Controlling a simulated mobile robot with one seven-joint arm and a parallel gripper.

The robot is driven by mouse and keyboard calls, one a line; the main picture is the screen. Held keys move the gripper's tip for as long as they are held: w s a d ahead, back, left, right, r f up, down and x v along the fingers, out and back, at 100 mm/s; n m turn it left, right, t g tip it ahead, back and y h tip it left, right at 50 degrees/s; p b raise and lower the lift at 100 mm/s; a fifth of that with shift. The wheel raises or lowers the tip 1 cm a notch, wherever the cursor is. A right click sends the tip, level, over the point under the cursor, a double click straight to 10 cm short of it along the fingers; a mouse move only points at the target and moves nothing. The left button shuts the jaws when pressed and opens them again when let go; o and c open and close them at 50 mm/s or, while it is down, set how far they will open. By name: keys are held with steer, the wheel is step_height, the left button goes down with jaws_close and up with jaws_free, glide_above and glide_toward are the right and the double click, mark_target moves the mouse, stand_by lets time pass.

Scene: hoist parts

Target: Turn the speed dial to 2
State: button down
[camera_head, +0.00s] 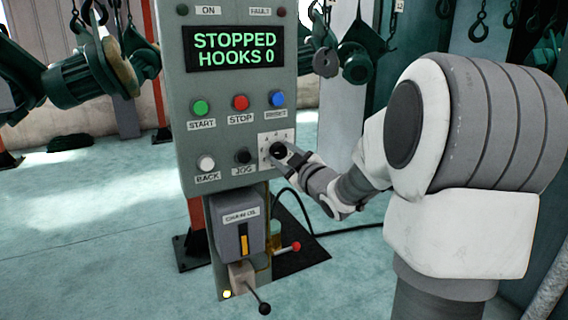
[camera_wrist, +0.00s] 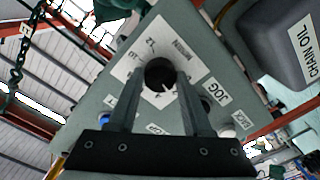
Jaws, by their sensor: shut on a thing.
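The speed dial is a black round knob (camera_head: 278,150) on a white plate at the right side of the grey control panel (camera_head: 184,110). In the wrist view the knob (camera_wrist: 159,71) sits between my two fingertips, with a pale pointer line on its lower part. Marks are printed around it on the plate (camera_wrist: 136,57); they are too small and turned to read surely, so the setting cannot be told. My gripper (camera_head: 284,152) reaches in from the right and is shut on the knob. Its fingers (camera_wrist: 160,82) hide part of the plate.
Green START (camera_head: 200,107), red STOP (camera_head: 240,102) and blue RESET (camera_head: 277,99) buttons sit above. BACK (camera_head: 206,162) and JOG (camera_head: 242,157) buttons are left of the dial. The display (camera_head: 234,49) reads STOPPED, HOOKS 0. A chain oil box (camera_head: 238,228) and levers are below.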

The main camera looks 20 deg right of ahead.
stand_by(0.3)
steer(key=shift+c, duration=1.7)
jaws_free()
steer(key=s+p, duration=0.1)
steer(key=s, duration=1.6)
steer(key=shift+s+d, duration=0.2)
steer(key=shift+d, duration=0.1)
